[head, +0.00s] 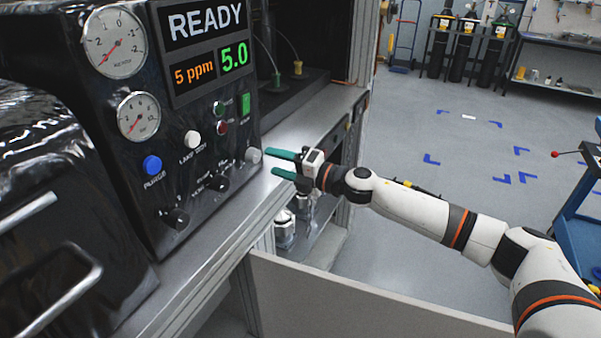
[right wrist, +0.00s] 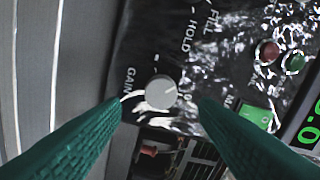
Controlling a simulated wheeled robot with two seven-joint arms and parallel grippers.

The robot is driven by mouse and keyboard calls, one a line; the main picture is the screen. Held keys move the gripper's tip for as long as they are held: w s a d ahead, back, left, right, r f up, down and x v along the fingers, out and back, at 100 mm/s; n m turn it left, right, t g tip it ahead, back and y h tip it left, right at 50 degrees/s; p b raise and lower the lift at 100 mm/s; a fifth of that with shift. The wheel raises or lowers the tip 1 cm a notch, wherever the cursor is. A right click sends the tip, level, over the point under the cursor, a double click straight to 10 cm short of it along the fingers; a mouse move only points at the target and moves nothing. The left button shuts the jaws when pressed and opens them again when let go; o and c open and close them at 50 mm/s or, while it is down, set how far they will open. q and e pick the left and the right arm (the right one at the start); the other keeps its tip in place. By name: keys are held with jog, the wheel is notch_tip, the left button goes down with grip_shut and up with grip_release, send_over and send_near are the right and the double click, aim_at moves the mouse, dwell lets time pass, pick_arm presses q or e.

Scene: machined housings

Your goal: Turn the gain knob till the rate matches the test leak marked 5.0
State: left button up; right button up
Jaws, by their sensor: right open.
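The gain knob (head: 253,155) is a small light-grey round knob at the lower right of the black panel. It also shows in the right wrist view (right wrist: 160,92), beside the printed word GAIN. My right gripper (head: 271,163) is open with green fingers pointing at the panel, just short of the knob. In the right wrist view its fingertips lie either side of the knob, with a gap on each side. The panel display (head: 207,47) reads READY, 5 ppm in orange and 5.0 in green. My left gripper is not in view.
The panel also carries two dials (head: 116,42), a blue PURGE button (head: 152,165), a white button (head: 193,139), black knobs (head: 176,218) and a green switch (head: 246,103). A metal bench edge (head: 215,222) runs below the panel. Open floor lies to the right.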

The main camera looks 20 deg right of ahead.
jog(key=b+v, duration=0.2)
jog(key=v, duration=0.5)
jog(key=shift+s+f, duration=0.1)
jog(key=shift+s, duration=0.05)
